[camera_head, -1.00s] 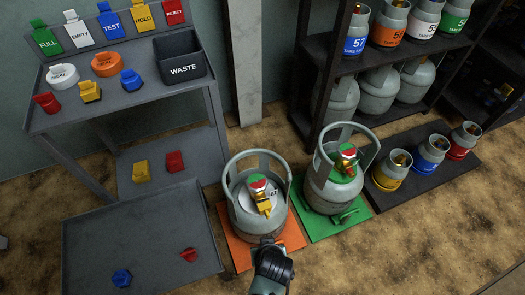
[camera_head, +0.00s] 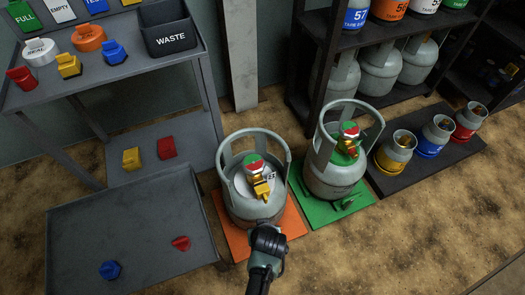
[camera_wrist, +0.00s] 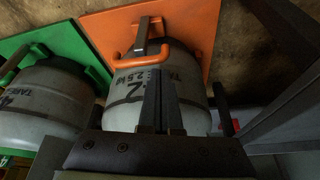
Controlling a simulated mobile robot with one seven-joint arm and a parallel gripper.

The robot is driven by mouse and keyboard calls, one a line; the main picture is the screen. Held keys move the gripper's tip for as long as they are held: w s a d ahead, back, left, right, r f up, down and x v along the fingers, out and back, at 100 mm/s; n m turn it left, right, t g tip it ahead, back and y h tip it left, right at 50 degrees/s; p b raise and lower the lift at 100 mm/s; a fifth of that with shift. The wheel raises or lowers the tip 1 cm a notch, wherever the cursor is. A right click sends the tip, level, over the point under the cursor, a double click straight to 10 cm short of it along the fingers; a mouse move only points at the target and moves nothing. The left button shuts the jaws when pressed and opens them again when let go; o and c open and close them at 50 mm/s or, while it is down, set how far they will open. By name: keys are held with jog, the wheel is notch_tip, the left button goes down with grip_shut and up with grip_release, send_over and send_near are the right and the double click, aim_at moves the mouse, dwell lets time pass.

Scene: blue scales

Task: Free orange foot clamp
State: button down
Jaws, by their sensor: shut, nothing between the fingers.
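A grey gas cylinder (camera_head: 240,204) with a collar handle and a gold valve stands on an orange plate (camera_head: 291,221). In the wrist view, the cylinder (camera_wrist: 130,95) and orange plate (camera_wrist: 193,18) fill the upper middle. An orange foot clamp (camera_wrist: 125,58) with a bent handle and a grey bar sits at the cylinder's foot. My gripper (camera_wrist: 160,72) is shut and empty, its fingertips in front of the cylinder and close to the clamp; I cannot tell whether they touch. In the head view my wrist hides the clamp.
A second cylinder (camera_head: 335,178) stands on a green plate (camera_head: 364,196) to the right. A grey tray (camera_head: 75,240) with blue and red pieces lies at left, below a shelf cart (camera_head: 185,65). Small cylinders stand on a dark mat (camera_head: 415,180). Floor is clear at lower right.

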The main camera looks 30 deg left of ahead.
jog(key=shift+x, duration=0.75)
jog(key=shift+s+d+b, duration=0.1)
jog(key=shift+s+b, duration=0.05)
jog(key=shift+b, duration=0.15)
